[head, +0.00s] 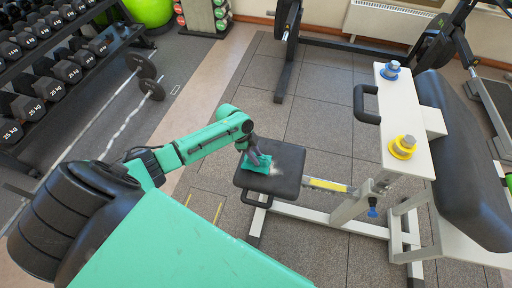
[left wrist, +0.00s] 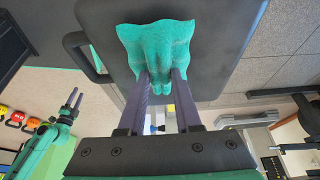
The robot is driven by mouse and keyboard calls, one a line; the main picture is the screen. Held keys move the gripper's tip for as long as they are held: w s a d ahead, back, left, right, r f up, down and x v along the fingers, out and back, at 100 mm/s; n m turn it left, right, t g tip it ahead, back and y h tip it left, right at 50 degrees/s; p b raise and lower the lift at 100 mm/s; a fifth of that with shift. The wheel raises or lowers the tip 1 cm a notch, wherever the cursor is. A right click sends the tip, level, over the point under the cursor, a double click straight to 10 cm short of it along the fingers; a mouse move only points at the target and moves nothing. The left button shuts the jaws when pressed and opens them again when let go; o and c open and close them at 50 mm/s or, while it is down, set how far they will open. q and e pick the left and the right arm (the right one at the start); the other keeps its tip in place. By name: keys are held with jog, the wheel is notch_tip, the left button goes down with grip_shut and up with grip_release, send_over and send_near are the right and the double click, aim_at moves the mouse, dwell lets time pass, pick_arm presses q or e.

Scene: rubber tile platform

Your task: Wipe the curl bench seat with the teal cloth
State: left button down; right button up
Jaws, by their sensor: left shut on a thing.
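The curl bench seat (head: 285,182) is a black padded square at the middle of the head view. A pale, powdery patch shows on it beside the cloth. The teal cloth (head: 257,167) lies on the seat's left part. My left gripper (head: 253,154) is over the seat, shut on the cloth. In the left wrist view, the cloth (left wrist: 160,48) is bunched between the fingertips (left wrist: 160,80) and spread against the dark seat (left wrist: 215,40). My right gripper (left wrist: 74,101) shows small at the left of that view, away from the bench; its opening is unclear.
A dumbbell rack (head: 45,80) and a barbell (head: 150,80) are at left. Tiled floor behind the seat is clear.

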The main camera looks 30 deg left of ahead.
pick_arm(q)
jog(key=shift+f, duration=0.1)
jog(key=shift+f+b, duration=0.7)
jog(key=shift+f, duration=0.05)
